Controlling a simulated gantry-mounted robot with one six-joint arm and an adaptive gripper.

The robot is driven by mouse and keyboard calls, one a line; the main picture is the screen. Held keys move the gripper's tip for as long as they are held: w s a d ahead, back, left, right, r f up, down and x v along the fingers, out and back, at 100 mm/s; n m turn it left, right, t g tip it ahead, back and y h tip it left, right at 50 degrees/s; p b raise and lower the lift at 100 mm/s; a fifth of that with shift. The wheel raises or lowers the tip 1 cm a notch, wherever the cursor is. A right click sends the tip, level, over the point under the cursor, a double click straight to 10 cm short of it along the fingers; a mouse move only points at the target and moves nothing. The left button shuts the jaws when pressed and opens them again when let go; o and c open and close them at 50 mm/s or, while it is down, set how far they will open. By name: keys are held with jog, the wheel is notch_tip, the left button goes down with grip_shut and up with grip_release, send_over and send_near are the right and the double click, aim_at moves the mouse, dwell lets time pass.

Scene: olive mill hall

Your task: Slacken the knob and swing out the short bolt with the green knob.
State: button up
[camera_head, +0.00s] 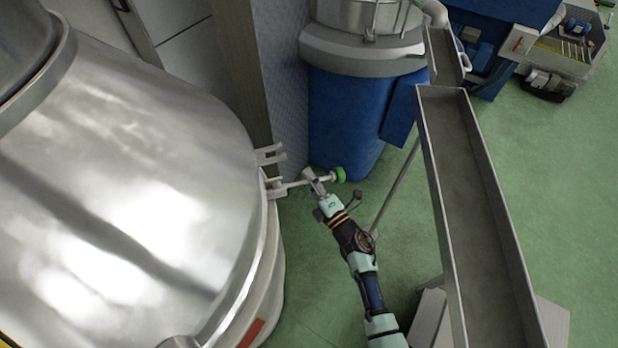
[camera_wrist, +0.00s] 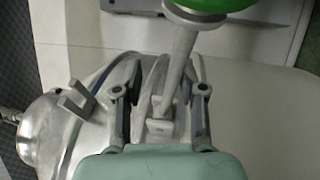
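The short bolt (camera_head: 293,185) with the green knob (camera_head: 339,174) sticks out sideways from the rim of the big steel vessel (camera_head: 130,170). Its knob end points away from the vessel, and the forked lug (camera_head: 268,155) beside it is empty. My gripper (camera_head: 314,183) is at the bolt, between vessel and knob. In the wrist view, my gripper's fingers (camera_wrist: 160,100) stand apart on either side of the bolt (camera_wrist: 180,65), with gaps visible. The green knob (camera_wrist: 222,4) is cut off at the top edge. The empty fork (camera_wrist: 75,101) is at the left.
A blue drum-like machine (camera_head: 345,115) stands behind the knob. A long metal trough (camera_head: 470,190) runs right of my arm, with a thin strut (camera_head: 396,185) near it. A grey post (camera_head: 243,70) rises behind the lug. Green floor is free at the far right.

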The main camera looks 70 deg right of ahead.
jog(key=v, duration=1.2)
jog(key=shift+w, duration=0.1)
